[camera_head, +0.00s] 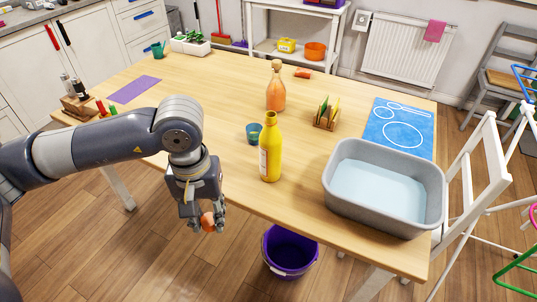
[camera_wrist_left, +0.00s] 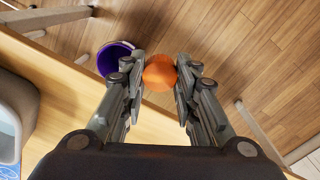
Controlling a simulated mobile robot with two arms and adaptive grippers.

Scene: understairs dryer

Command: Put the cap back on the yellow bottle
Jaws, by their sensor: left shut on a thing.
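The yellow bottle (camera_head: 270,148) stands upright on the wooden table, near its front edge. Its narrow neck points up and no cap shows on it. My left gripper (camera_head: 208,222) is shut on a round orange piece that looks like the cap (camera_wrist_left: 160,73). The fingertips (camera_wrist_left: 160,75) press on its two sides. The gripper points down, just off the table's front edge, to the left of the bottle and apart from it. My right gripper is not in view.
A blue cup (camera_head: 254,134) stands close behind the yellow bottle. An orange bottle (camera_head: 276,92) and a small rack (camera_head: 325,124) are farther back. A grey basin (camera_head: 336,190) fills the right front. A purple bucket (camera_head: 290,262) is on the floor. The table's left middle is clear.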

